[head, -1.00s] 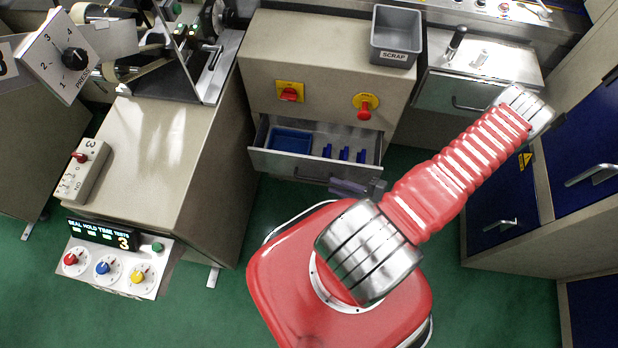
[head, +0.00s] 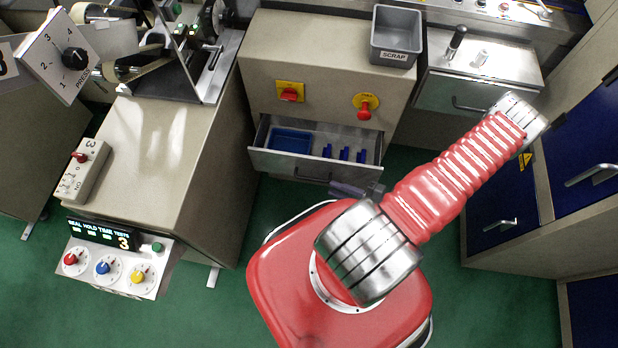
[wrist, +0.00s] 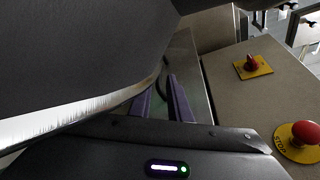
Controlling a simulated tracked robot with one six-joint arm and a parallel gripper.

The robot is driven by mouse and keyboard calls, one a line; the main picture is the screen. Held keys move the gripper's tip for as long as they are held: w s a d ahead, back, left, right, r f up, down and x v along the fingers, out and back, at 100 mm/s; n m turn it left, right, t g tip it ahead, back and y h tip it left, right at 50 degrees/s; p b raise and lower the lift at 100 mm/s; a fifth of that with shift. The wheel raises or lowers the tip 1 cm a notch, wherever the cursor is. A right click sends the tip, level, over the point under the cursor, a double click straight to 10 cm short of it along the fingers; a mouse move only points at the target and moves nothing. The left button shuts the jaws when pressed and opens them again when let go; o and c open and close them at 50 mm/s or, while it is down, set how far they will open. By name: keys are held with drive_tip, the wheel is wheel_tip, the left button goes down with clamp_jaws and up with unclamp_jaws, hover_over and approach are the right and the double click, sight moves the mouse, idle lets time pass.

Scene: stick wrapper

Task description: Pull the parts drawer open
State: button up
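The parts drawer (head: 285,163) stands open below the grey cabinet, its metal front pulled out from the body. Inside it are a blue tray (head: 290,141) at the left and several small blue parts (head: 344,154) at the right. My gripper (head: 335,187) is low by the right part of the drawer front, apparently just clear of it. In the wrist view, the two purple fingers (wrist: 162,92) stand apart with an empty gap and green floor behind. The drawer handle is hard to make out, and nothing shows between the fingers.
The cabinet front carries a red switch (head: 290,94) and a red stop knob (head: 365,105). A grey scrap bin (head: 396,38) sits on top. A closed drawer unit (head: 455,92) is at the right, with blue cabinets beyond.

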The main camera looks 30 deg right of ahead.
sight(309, 178)
drive_tip(key=shift+x, duration=5.65)
drive_tip(key=shift+c, duration=0.3)
clamp_jaws()
